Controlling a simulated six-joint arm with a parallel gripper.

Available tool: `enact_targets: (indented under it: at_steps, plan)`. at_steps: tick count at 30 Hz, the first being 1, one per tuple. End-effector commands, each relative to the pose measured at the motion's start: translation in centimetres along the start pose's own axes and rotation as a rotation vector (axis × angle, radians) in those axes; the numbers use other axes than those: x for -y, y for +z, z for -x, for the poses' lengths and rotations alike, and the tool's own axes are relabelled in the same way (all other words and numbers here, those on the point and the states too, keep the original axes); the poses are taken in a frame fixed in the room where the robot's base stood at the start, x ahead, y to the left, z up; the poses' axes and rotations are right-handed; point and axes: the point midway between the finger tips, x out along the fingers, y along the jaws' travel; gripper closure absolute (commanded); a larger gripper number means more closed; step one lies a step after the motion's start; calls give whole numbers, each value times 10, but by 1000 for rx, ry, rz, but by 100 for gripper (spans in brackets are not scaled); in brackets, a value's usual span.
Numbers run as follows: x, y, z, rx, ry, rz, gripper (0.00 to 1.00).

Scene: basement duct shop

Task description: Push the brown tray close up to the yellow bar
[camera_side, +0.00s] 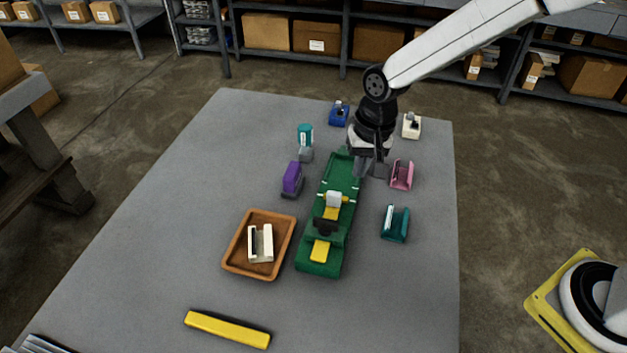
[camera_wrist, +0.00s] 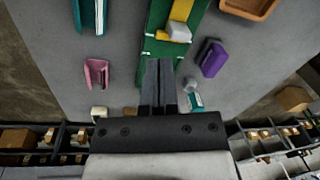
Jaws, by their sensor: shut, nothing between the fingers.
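The brown tray (camera_side: 233,262) lies flat on the grey table, left of the middle, with a white and dark block (camera_side: 261,243) inside it. Its corner also shows at the top right of the wrist view (camera_wrist: 262,13). The yellow bar (camera_side: 227,329) lies near the table's front, below the tray in the side view, with a strip of bare table between them. My gripper (camera_side: 368,172) is shut and empty. It is over the far end of the green fixture, well away from the tray, and its fingers (camera_wrist: 159,80) point at the fixture in the wrist view.
The long green fixture (camera_side: 321,258) with yellow parts stands just right of the tray. A purple block (camera_side: 292,178) is behind the tray. Teal (camera_side: 395,224), pink (camera_side: 402,175), white (camera_side: 411,127) and blue (camera_side: 339,114) pieces stand farther off. The table's left side is clear.

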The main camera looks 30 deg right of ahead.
Motion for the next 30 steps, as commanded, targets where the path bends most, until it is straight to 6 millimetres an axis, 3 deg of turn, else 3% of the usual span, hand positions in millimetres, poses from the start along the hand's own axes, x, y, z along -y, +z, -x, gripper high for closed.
enact_targets:
  at_steps: [1, 7, 15, 21, 30]
  plan:
    - [18, 1, -7, 19, 1, -25, 100]
    - [79, 10, -28, 91, 11, -150, 100]
    - [153, 40, -58, 183, 47, -302, 100]
    - [183, 59, -72, 222, 73, -370, 100]
    - [190, 64, -75, 232, 81, -390, 100]
